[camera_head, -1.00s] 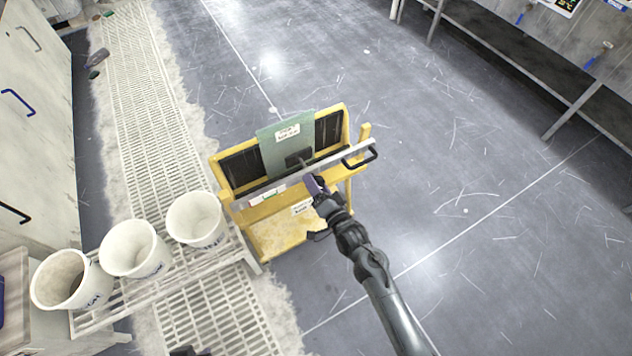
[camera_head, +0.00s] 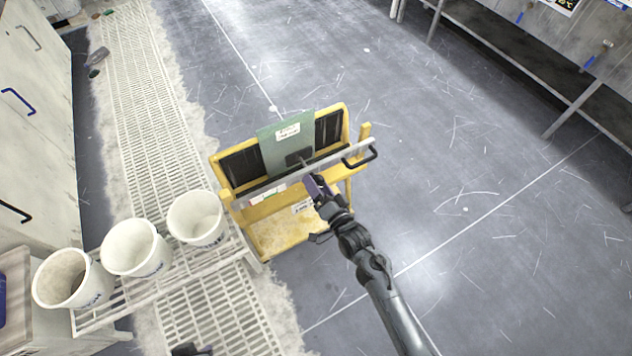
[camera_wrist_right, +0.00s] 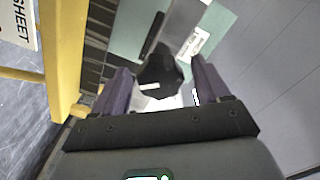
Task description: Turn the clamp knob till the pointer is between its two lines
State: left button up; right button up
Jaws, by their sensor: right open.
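The clamp knob (camera_wrist_right: 160,70) is dark and faceted, with a small white mark on its near side. In the right wrist view it sits between the two purple fingers of my right gripper (camera_wrist_right: 160,64), which is open, with a finger on each side. I cannot tell whether either finger touches it. In the head view my right gripper (camera_head: 318,187) is at the front of the yellow stand (camera_head: 270,238), below a dark clamp piece (camera_head: 299,157) on a green sheet (camera_head: 276,146). The pointer and its two lines cannot be made out. A dark piece at the bottom edge may be my left gripper (camera_head: 190,349).
A pale bar with a black handle (camera_head: 360,156) crosses the stand's front. White buckets (camera_head: 196,218) stand on a slatted rack at left, beside a floor grating (camera_head: 150,110). Cabinets (camera_head: 35,130) line the left side. The floor right of the stand is clear.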

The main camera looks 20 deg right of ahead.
jog(key=s+d+p, duration=0.1)
jog(key=s+p, duration=0.1)
jog(key=s, duration=0.7)
jog(key=shift+s+d+p, duration=0.2)
jog(key=shift+s+p, duration=0.1)
jog(key=shift+p, duration=0.05)
